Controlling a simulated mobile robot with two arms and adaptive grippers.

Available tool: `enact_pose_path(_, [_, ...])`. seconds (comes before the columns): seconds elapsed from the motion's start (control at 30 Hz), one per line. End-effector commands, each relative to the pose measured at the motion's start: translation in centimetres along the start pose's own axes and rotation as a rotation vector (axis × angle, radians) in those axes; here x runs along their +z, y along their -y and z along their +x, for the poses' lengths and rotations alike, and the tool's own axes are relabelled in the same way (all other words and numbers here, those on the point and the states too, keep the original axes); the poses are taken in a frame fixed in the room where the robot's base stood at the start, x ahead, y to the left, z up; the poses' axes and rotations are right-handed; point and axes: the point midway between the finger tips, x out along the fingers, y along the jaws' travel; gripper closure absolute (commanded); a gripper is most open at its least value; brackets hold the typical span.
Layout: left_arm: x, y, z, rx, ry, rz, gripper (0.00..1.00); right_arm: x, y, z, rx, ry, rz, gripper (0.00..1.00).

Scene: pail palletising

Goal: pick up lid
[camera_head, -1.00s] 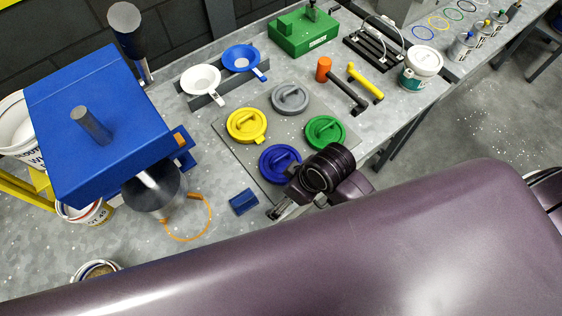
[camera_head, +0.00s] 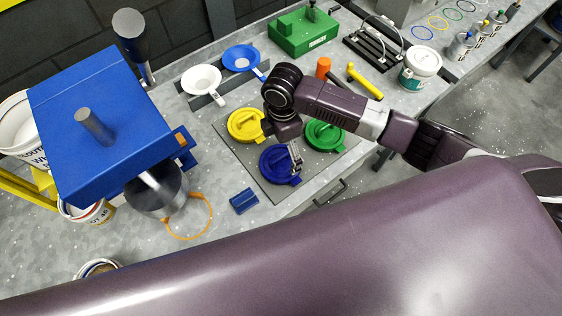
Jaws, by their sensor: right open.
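The yellow lid (camera_head: 242,124), the green lid (camera_head: 326,136) and the blue lid (camera_head: 272,167) lie on a grey mat (camera_head: 256,190). Each has a raised handle. A grey lid from the earlier view is hidden behind my right arm. My right gripper (camera_head: 296,158) is open and points down over the right part of the blue lid, at its handle. I cannot tell whether the fingers touch the handle. My left gripper is not in view.
A blue press-like machine (camera_head: 85,150) stands at the left, with an orange ring (camera_head: 207,226) beside it. A small blue block (camera_head: 243,201) lies left of the mat. White (camera_head: 201,79) and blue (camera_head: 243,60) funnels and a white pail (camera_head: 420,66) stand farther back.

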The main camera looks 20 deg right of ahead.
Motion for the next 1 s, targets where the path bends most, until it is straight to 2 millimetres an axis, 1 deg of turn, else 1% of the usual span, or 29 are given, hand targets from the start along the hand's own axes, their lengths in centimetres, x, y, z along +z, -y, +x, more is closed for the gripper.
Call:
enact_pose_path(0.03, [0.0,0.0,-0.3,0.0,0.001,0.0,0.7,-0.1,0.2,0.6,-0.005,0.0,0.0,0.0])
enact_pose_path(0.17, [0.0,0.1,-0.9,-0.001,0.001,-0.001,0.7,-0.2,0.2,1.8,-0.002,-0.001,0.001,0.0])
enact_pose_path(0.33, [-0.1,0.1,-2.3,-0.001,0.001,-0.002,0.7,-0.7,0.4,4.0,-0.004,0.0,0.002,0.0])
enact_pose_path(0.4, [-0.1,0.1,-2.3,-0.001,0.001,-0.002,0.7,-0.7,0.3,5.1,-0.002,0.0,0.002,0.0])
enact_pose_path(0.5, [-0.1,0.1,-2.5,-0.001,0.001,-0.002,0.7,-0.6,0.3,6.1,-0.001,0.0,0.002,0.0])
enact_pose_path(0.6, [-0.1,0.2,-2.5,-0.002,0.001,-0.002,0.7,-0.6,0.3,6.5,0.002,-0.001,0.001,0.0])
enact_pose_path(0.77, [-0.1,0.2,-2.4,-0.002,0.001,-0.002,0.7,-0.6,0.2,6.5,0.002,-0.001,0.001,0.0])
enact_pose_path(0.8, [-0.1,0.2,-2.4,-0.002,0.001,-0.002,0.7,-0.6,0.2,6.5,0.002,-0.001,0.001,0.01])
enact_pose_path(0.87, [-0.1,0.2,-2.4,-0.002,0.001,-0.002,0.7,-0.6,0.2,6.5,0.002,-0.001,0.001,0.08])
enact_pose_path(1.0, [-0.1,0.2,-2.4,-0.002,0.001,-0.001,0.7,-0.6,0.2,6.5,0.002,-0.001,0.001,0.23])
